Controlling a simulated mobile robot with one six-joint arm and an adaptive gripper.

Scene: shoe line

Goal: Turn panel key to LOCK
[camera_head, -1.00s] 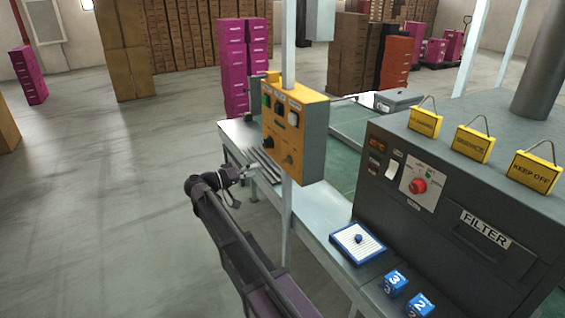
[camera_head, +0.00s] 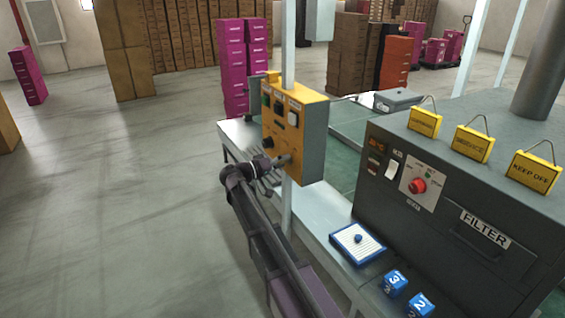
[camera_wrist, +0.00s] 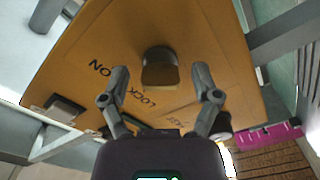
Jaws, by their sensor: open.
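The yellow control panel (camera_head: 283,128) is fixed to a pale post in the head view. It fills much of the wrist view (camera_wrist: 90,60), where the words ON and LOCK show on its face. The panel key (camera_wrist: 160,68) is a dark knob with a brownish end, standing out from the face near those words. My gripper (camera_wrist: 161,78) is open, with one finger on each side of the key and a gap at both. In the head view my gripper (camera_head: 279,163) is at the panel's lower part and hides the key there. The key's exact pointing is unclear.
A green button (camera_head: 266,101) and a black knob (camera_head: 267,143) are on the same panel.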

